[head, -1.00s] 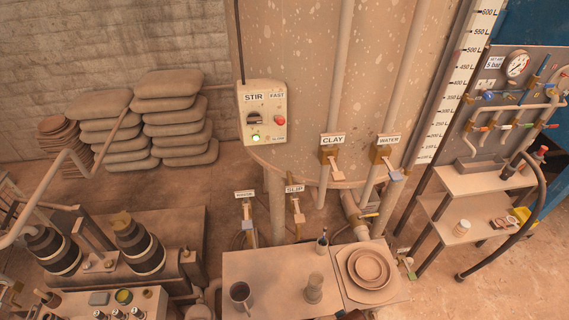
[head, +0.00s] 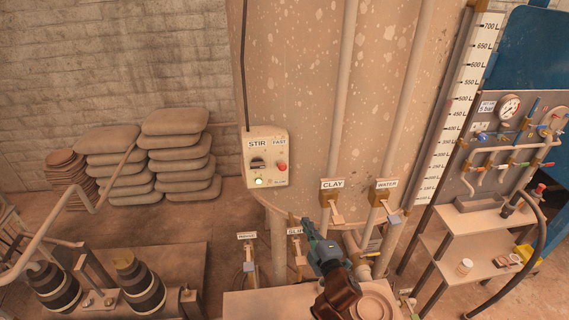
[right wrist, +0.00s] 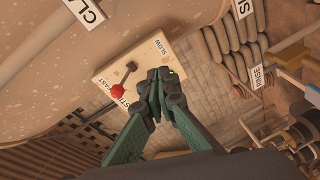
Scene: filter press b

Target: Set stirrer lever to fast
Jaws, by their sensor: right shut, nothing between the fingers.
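The stirrer box (head: 266,157) is a pale panel on the tank wall, marked STIR, FAST at the top and SLOW at the bottom. Its lever has a red knob (head: 281,167) on the right side, between the two labels; its exact setting is hard to tell. In the right wrist view the red knob (right wrist: 117,91) stands out from the box on a dark stem, near the FAST label. My right gripper (head: 306,223) is shut and empty, below and right of the box, apart from the lever. Its closed fingertips (right wrist: 160,76) cover part of the panel in the wrist view. My left gripper is not in view.
CLAY (head: 332,184) and WATER (head: 386,184) valves with labels sit right of the box, close to my right gripper. Vertical pipes (head: 343,90) run up the tank. A bench (head: 240,304) stands below. The space in front of the box looks clear.

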